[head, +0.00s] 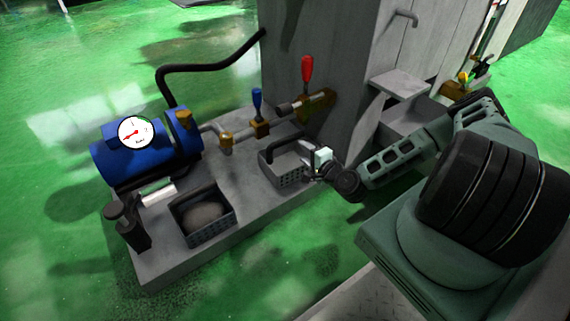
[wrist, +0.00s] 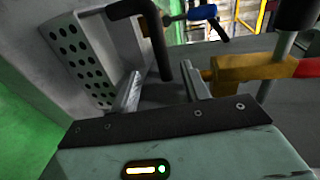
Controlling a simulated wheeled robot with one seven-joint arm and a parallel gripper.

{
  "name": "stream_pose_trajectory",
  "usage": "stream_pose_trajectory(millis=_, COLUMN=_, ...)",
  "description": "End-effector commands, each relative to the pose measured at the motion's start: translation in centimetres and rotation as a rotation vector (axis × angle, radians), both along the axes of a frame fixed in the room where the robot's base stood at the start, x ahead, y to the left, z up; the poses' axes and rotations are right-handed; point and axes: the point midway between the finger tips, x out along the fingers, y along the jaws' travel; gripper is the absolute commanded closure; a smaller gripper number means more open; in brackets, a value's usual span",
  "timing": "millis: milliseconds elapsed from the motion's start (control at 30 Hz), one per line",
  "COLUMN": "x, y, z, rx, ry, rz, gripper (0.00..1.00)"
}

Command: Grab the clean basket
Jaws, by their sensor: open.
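The clean basket (head: 291,177) is a grey, perforated, empty-looking basket with a dark handle. It stands on the grey platform, near its right end in the head view. In the wrist view its perforated wall (wrist: 80,60) is at the upper left, and its black bent handle (wrist: 157,45) comes down between my two fingers. My gripper (head: 318,163) is at the basket's right side in the head view. In the wrist view my gripper (wrist: 163,88) is open, with a finger on each side of the handle, and I see no clear contact.
A second basket (head: 190,235) holding a greyish lump stands at the platform's front. A blue motor with a gauge (head: 134,133), a blue-handled valve (head: 258,103) and a red-handled valve (head: 307,72) stand behind. The grey machine cabinet (head: 330,60) rises close behind the clean basket.

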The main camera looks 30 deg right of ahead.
Motion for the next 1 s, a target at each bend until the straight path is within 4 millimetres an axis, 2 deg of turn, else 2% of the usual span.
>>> stream_pose_trajectory(millis=100, x=2.5, y=0.0, z=-1.0, rx=-0.001, ry=-0.002, rz=0.001, gripper=0.54)
stream_pose_trajectory(millis=233, x=4.5, y=-0.1, z=-1.3, rx=-0.002, ry=-0.001, rz=0.001, gripper=0.54)
stream_pose_trajectory(millis=533, x=6.6, y=-0.1, z=-1.6, rx=-0.001, ry=0.0, rz=0.001, gripper=0.54)
stream_pose_trajectory(millis=833, x=10.2, y=0.0, z=-2.4, rx=-0.003, ry=0.0, rz=0.003, gripper=0.54)
stream_pose_trajectory(millis=1000, x=10.9, y=0.0, z=-2.2, rx=-0.001, ry=0.001, rz=0.002, gripper=0.54)
